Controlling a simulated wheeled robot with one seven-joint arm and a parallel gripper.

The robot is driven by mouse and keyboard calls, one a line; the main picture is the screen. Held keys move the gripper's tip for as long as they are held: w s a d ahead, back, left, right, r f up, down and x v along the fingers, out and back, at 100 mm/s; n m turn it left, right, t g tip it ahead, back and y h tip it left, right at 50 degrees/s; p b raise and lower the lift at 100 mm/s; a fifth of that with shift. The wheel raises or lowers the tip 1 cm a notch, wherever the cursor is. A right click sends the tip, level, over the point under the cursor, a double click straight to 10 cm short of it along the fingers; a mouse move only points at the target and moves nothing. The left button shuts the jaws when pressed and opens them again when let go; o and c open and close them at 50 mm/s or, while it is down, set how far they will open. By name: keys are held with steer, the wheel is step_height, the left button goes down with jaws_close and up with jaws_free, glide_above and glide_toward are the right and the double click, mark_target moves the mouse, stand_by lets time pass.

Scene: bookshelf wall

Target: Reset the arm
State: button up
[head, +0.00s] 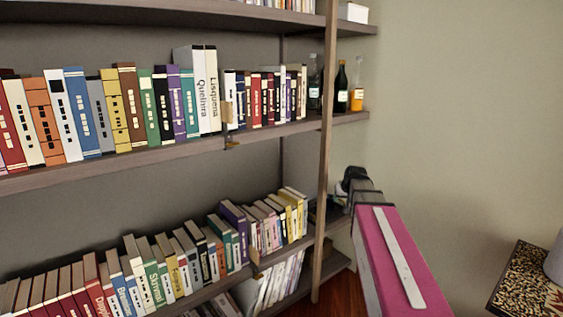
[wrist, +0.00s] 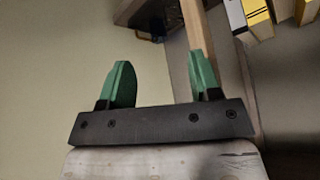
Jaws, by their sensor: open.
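My gripper shows in the wrist view (wrist: 162,80) with its two green fingers spread apart and nothing between them. Behind the fingers are a plain wall, a wooden shelf post and a few books at the upper right. In the head view my arm, pink with a white strip, reaches from the lower right toward the right end of the bookshelf (head: 323,150). The fingers cannot be made out there; the arm's dark far end is near the shelf's right post.
Rows of books fill the middle shelf (head: 150,158) and the lower shelves. Several bottles (head: 341,88) stand at the middle shelf's right end. A speckled table (head: 520,285) is at the lower right. The wall area right of the shelf is clear.

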steer(key=s+a+f+g, duration=0.3)
steer(key=s+f, duration=0.6)
steer(key=s, duration=0.3)
steer(key=s+a+f+g, duration=0.4)
steer(key=s+f, duration=0.6)
steer(key=s, duration=0.3)
steer(key=shift+s+a+h, duration=0.15)
steer(key=shift+h, duration=0.25)
steer(key=shift+f, duration=0.1)
